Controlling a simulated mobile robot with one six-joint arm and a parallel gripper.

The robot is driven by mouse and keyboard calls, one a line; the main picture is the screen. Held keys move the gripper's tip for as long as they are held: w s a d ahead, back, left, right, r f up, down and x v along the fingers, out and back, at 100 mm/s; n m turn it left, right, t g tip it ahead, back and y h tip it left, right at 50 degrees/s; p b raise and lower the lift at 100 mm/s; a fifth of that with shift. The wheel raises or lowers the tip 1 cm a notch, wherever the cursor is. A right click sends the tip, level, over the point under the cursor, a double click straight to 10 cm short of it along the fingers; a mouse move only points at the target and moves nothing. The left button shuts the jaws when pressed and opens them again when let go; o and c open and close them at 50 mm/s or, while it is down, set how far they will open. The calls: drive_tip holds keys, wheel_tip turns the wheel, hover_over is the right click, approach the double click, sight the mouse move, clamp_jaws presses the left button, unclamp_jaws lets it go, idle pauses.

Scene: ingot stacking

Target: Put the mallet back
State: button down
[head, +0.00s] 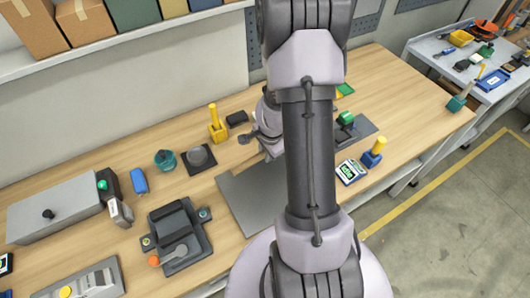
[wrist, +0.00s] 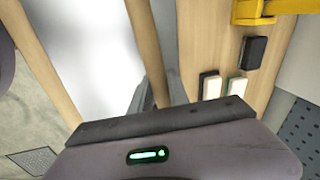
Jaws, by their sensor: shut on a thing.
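In the wrist view my gripper (wrist: 157,95) is shut around a pale wooden bar (wrist: 147,42), which looks like the mallet's handle. The handle runs from between the dark fingers up to the top edge of the picture. The mallet's head does not show in the wrist view. In the head view my own arm covers the gripper and the mallet, so I cannot tell how high they are above the bench. A grey plate (head: 243,205) lies on the bench beside and below my arm.
A yellow-handled block (head: 217,126) and a black box (head: 237,118) stand behind the plate. A blue block with yellow handle (head: 373,152) and a small display (head: 350,172) stand to the right. A green tool with wooden handle (head: 458,102) is at the bench's right end.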

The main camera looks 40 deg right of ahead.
drive_tip(key=shift+a, duration=0.25)
drive_tip(key=b, duration=0.6)
hover_over(264, 169)
drive_tip(key=f, duration=0.6)
drive_tip(key=shift+s+a, duration=0.15)
drive_tip(key=shift+s, duration=0.25)
drive_tip(key=shift+f+b, duration=0.55)
drive_tip(key=shift+b, duration=0.1)
drive_tip(key=c, duration=1.5)
unclamp_jaws()
drive_tip(key=shift+o, duration=0.2)
drive_tip(key=shift+r, duration=0.15)
drive_tip(key=shift+p+v, duration=1.25)
drive_tip(key=shift+v, duration=0.25)
drive_tip(key=shift+o, duration=0.3)
